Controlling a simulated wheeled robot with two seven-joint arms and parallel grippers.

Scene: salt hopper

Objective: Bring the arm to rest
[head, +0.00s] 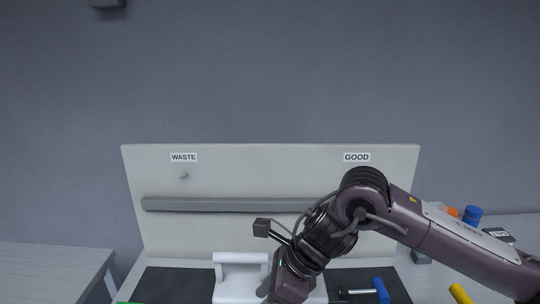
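My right arm (430,234) comes in from the right, bends at a raised joint and slopes down toward the bottom centre. Its hand end (290,285) is at the lower picture edge, in front of the white part with a handle (240,258). The fingers are not visible, so I cannot tell whether they are open or hold anything. I also cannot tell whether the hand touches the white part. My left gripper is not in view.
An upright pale board (270,170) carries WASTE (183,157) and GOOD (356,157) labels and a grey rail (225,205). A blue-handled tool (381,290), a yellow handle (460,293) and blue (472,214) and orange items lie right. The left table (50,270) looks bare.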

